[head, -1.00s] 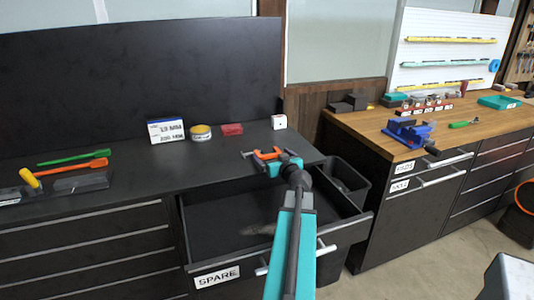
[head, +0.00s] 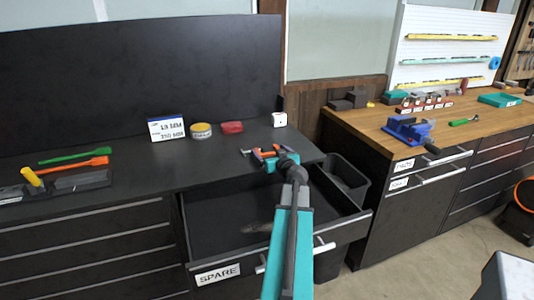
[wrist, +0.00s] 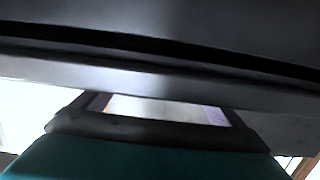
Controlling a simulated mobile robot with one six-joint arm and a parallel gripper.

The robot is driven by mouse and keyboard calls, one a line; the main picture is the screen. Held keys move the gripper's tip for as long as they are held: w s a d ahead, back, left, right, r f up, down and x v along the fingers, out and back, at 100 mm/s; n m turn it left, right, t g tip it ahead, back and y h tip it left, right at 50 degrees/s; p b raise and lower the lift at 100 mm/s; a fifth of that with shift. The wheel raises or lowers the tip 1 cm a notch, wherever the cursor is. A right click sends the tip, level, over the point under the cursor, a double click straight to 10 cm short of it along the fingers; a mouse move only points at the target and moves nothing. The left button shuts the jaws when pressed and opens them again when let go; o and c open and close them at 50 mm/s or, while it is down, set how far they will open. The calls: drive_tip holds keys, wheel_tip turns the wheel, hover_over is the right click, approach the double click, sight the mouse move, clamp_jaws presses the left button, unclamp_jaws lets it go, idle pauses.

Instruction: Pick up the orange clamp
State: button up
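The orange clamp (head: 258,153) lies on the black bench top near its right front corner, above the open drawer. Its right part is hidden behind my gripper. My gripper (head: 270,160) is at the clamp in the head view, its teal and dark end overlapping it. Whether the fingers touch the clamp or have closed on it cannot be told. The wrist view shows a dark edge close to the camera and part of my own wrist, but no clamp.
The drawer labelled SPARE (head: 217,274) stands open below. A dark bin (head: 347,177) is at the right, before the wooden bench (head: 470,128).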

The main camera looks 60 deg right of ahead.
drive_tip(key=c, duration=1)
drive_tip(key=shift+o, duration=0.2)
drive_tip(key=shift+r, duration=0.2)
drive_tip(key=shift+r+b, duration=0.45)
drive_tip(key=shift+r, duration=1.05)
drive_tip(key=a, duration=0.2)
drive_tip(key=a+b, duration=0.1)
drive_tip(key=a, duration=0.5)
drive_tip(key=shift+s+a+r+b, duration=0.2)
drive_tip(key=shift+s+r+b, duration=0.15)
drive_tip(key=shift+r, duration=0.05)
drive_tip(key=shift+w+d+b, duration=0.1)
drive_tip(key=shift+b, duration=1.2)
drive_tip(key=shift+a+f+b, duration=0.1)
drive_tip(key=shift+a+b, duration=0.15)
drive_tip(key=shift+b, duration=0.1)
